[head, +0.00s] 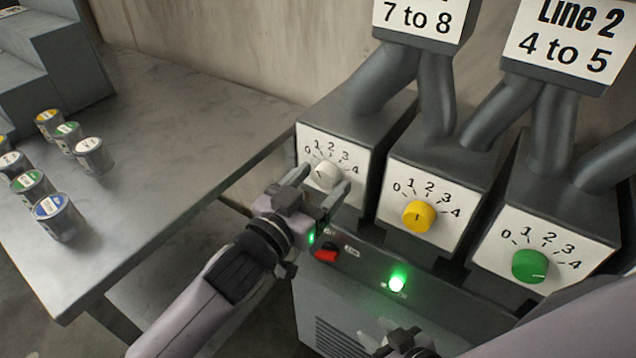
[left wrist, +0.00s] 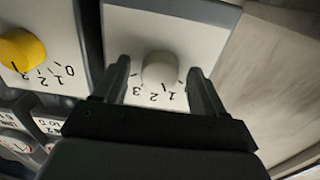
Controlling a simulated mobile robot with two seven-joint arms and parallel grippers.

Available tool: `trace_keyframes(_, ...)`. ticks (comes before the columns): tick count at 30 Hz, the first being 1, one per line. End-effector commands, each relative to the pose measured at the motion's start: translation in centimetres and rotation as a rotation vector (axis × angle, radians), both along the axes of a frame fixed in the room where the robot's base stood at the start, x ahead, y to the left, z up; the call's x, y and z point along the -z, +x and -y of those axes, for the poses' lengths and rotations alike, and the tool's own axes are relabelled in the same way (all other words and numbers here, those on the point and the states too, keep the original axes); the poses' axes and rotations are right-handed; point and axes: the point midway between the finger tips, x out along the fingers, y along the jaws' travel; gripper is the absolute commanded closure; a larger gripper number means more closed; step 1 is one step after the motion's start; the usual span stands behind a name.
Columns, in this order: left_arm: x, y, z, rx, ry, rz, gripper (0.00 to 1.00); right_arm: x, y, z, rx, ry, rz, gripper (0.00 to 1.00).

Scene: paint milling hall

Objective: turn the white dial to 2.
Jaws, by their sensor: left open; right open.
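The white dial (head: 326,175) is a round knob on the leftmost control box, with a scale of 0 to 4 on a white plate. It also shows in the left wrist view (left wrist: 159,68). In the left wrist view a gap shows between each finger and the knob. My right gripper (head: 405,343) is low in the head view, well below the dials, and only partly visible.
A yellow dial (head: 418,215) and a green dial (head: 529,265) sit on neighbouring boxes to the right. Below are a red switch (head: 326,254) and a lit green lamp (head: 397,283). Pipes rise above the boxes. A grey table (head: 150,215) with several paint cans stands left.

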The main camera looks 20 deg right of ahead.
Motion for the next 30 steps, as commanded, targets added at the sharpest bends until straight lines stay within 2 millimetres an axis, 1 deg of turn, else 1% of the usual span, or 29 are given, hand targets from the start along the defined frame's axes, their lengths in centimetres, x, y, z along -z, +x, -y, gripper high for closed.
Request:
trace_keyframes(5,0.0,0.0,0.0,0.0,0.0,0.0,0.29,0.0,0.1,0.0,0.0,0.0,0.002,0.57)
trace_keyframes(6,0.0,0.0,0.0,0.0,0.0,0.0,0.42,0.0,0.1,0.0,0.0,0.0,0.002,0.57)
trace_keyframes(8,0.0,0.0,0.0,0.0,0.0,0.0,0.62,-0.1,0.1,0.0,0.0,0.0,0.002,0.57)
trace_keyframes(9,0.0,0.0,0.0,0.0,0.0,0.0,0.75,-0.1,0.1,0.0,0.0,0.0,0.002,0.57)
trace_keyframes(10,0.0,0.0,0.0,0.0,0.0,0.0,0.85,-0.1,0.1,0.0,0.0,0.0,0.002,0.57)
trace_keyframes(20,0.0,0.0,0.0,0.0,0.024,0.029,0.85,-0.4,0.1,0.0,0.0,0.001,0.003,0.57)
trace_keyframes(30,-0.1,0.1,-0.1,0.0,0.151,0.19,0.85,-1.5,0.1,0.0,0.001,0.0,0.003,0.57)
